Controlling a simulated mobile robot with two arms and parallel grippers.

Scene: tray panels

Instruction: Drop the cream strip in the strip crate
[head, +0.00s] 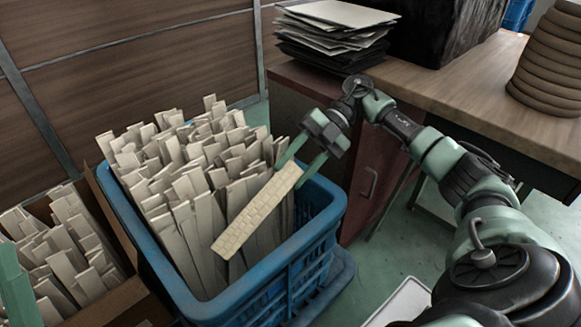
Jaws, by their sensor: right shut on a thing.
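The cream strip (257,212) has a brick-like pattern and hangs tilted over the right part of the blue strip crate (305,236). My right gripper (299,167) is shut on the strip's upper right end. The strip's lower left end overlaps the pale strips standing in the crate; I cannot tell whether it touches them. The crate is packed with many upright pale strips (160,165), with a little open room at its right inner side. My left gripper is not in view; a green piece at the lower left edge may be part of my left arm.
A cardboard box (112,308) of similar pale strips stands left of the crate. A wooden table (455,98) at the right holds a stack of panels (335,30), a black box (440,30) and stacked brown rings (550,62). A dark red cabinet (368,175) stands behind the crate.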

